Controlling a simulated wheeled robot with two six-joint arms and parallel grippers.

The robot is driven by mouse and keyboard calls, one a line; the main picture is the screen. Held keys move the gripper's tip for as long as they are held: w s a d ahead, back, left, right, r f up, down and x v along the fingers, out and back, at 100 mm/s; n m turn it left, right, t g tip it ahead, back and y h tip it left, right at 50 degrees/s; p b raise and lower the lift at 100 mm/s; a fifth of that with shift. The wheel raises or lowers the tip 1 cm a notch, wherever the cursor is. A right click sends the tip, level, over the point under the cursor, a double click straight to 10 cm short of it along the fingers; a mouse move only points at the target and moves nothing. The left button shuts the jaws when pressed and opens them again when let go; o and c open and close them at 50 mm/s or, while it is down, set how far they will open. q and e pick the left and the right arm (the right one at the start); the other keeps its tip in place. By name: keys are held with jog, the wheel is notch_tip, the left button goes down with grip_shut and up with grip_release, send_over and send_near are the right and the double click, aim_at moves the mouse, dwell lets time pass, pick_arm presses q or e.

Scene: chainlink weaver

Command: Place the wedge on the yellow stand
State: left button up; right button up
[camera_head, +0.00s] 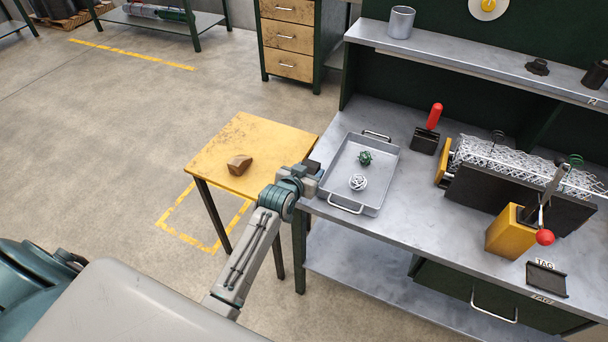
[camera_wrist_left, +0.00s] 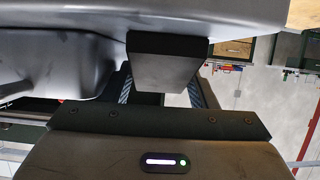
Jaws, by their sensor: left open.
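A brown, angular block that looks like the wedge (camera_head: 240,165) rests on the yellow stand (camera_head: 266,130), a small worn table left of the workbench. My left gripper (camera_head: 313,168) is open, at the stand's right edge beside the grey tray, to the right of the wedge and apart from it. Its fingertips are small and partly hidden in the head view. In the left wrist view its jaws (camera_wrist_left: 162,95) show close up, with a dark block-like shape between them that I cannot identify. My right gripper is not in view.
The grey tray (camera_head: 336,178) on the workbench (camera_head: 405,198) holds a green and a white wire ball. A red-handled tool (camera_head: 433,118), a mesh roller (camera_head: 520,165) and a yellow block with lever (camera_head: 508,232) stand farther right. Most of the stand top is bare.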

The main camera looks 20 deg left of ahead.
aim_at(309, 169)
pick_arm(q)
jog(key=shift+s+r, duration=0.1)
jog(key=shift+s, duration=0.25)
jog(key=b+v, duration=0.2)
jog(key=v, duration=0.9)
jog(key=shift+w+r, duration=0.1)
jog(key=shift+c, duration=0.3)
jog(key=x, duration=0.1)
jog(key=b+x, duration=0.1)
jog(key=x, duration=0.3)
jog(key=shift+w+d+r, duration=0.1)
jog(key=shift+w+r, duration=0.2)
jog(key=shift+w, duration=0.05)
jog(key=shift+w+f, duration=0.25)
jog(key=shift+w, duration=0.25)
jog(key=p+x, duration=0.1)
jog(key=x, duration=0.2)
jog(key=shift+w+f, duration=0.25)
jog(key=shift+w, duration=0.1)
jog(key=shift+w+f, duration=0.35)
jog(key=shift+w, duration=0.2)
jog(key=c, duration=0.8)
